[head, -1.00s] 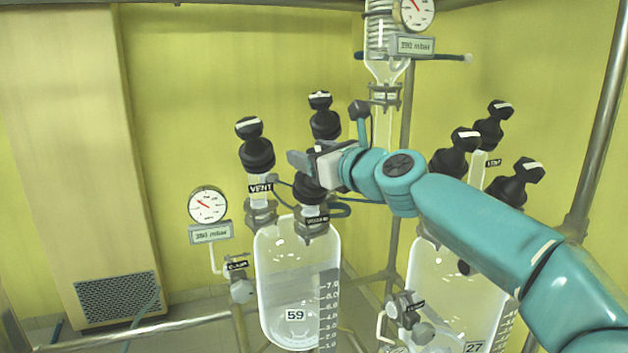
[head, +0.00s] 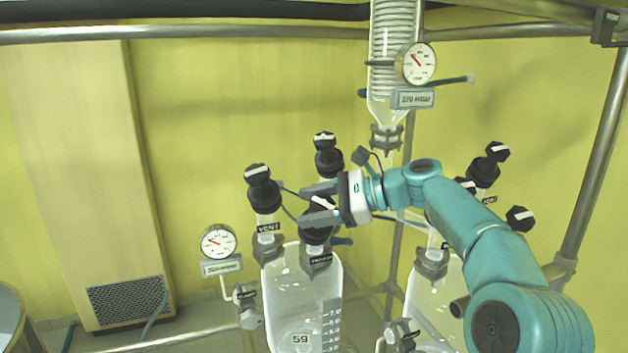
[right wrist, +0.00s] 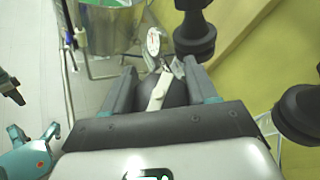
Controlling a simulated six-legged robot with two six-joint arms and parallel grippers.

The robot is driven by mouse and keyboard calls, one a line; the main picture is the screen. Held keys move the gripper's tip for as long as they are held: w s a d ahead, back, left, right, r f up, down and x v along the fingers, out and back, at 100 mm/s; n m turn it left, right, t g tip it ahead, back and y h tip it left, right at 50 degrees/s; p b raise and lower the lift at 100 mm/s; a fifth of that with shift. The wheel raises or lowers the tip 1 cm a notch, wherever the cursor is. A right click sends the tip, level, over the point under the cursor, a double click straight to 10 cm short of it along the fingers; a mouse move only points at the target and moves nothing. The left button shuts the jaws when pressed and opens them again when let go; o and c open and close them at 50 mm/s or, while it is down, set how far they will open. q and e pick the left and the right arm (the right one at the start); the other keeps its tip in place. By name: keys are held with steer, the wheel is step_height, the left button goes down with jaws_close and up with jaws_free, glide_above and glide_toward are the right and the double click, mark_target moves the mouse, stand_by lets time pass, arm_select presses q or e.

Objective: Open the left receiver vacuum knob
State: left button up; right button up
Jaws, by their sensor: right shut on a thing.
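The left receiver is a clear glass vessel (head: 301,285) marked 59. Its vacuum knob (head: 318,233) is black with a white bar on top and stands above a small black label. My right gripper (head: 320,203) reaches in from the right with its two fingers around the knob's top, shut on it. In the right wrist view, the knob's dark head and white bar (right wrist: 160,92) sit between the two fingers; the bar looks slightly tilted. The fingers partly hide the knob in the head view.
The black VENT knob (head: 262,190) stands close on the left, and another black knob (head: 327,155) stands behind. A gauge (head: 218,241) is at the left, another gauge (head: 416,63) above. Metal frame bars (head: 180,32) cross the top. More black knobs (head: 520,218) stand right.

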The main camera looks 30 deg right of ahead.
steer(key=shift+r+n+g+y, duration=0.1)
steer(key=shift+n+g+y, duration=0.2)
steer(key=shift+n+g, duration=0.75)
steer(key=shift+s+n+g, duration=0.15)
steer(key=shift+n+g, duration=0.1)
steer(key=o, duration=1)
steer(key=shift+c, duration=0.2)
